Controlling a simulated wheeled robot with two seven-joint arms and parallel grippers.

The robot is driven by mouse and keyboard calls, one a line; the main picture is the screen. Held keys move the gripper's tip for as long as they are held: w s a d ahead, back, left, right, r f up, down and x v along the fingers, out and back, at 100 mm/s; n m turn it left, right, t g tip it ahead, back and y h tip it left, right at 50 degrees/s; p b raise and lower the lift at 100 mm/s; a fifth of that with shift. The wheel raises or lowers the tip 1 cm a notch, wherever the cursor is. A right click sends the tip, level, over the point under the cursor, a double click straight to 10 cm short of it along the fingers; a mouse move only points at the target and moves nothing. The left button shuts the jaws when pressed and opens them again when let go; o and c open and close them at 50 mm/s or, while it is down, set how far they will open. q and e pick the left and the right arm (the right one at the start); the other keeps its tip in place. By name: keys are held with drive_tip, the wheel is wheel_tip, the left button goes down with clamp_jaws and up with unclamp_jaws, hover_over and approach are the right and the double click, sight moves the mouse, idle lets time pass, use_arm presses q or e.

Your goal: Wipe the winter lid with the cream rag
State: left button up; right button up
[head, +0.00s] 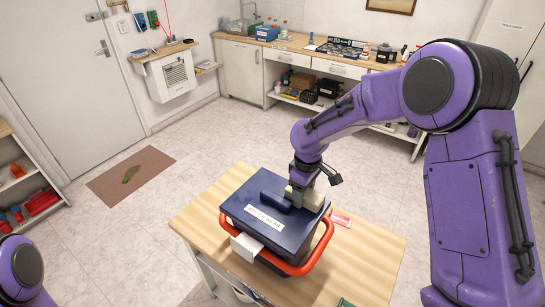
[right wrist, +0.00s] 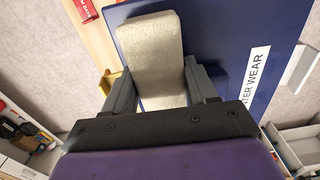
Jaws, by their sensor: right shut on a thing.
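The winter lid (head: 250,197) is dark navy and closes a box on the wooden table, with a white label on its front part. The lid and part of the label, "TER WEAR", also show in the right wrist view (right wrist: 215,30). My right gripper (head: 305,183) is over the lid's right part, shut on the cream rag (head: 308,201). In the right wrist view the rag (right wrist: 150,45) is a folded pad between the two fingers, lying over the lid near its edge. Whether it presses on the lid is hard to tell. My left gripper is out of view.
The box has a red handle (head: 326,244) around its front and right. The wooden table (head: 198,215) has bare room at left and front right. A small red-and-white item (head: 341,219) lies right of the box. A counter (head: 300,42) stands behind, across open floor.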

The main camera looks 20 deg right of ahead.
drive_tip(key=r, duration=0.2)
drive_tip(key=shift+s+r, duration=0.2)
drive_tip(key=shift+r, duration=0.1)
drive_tip(key=shift+w+r, duration=0.2)
drive_tip(key=shift+r, duration=0.75)
wheel_tip(320, 180, up, 2)
drive_tip(key=shift+s+d+r, duration=0.1)
drive_tip(key=shift+r, duration=0.75)
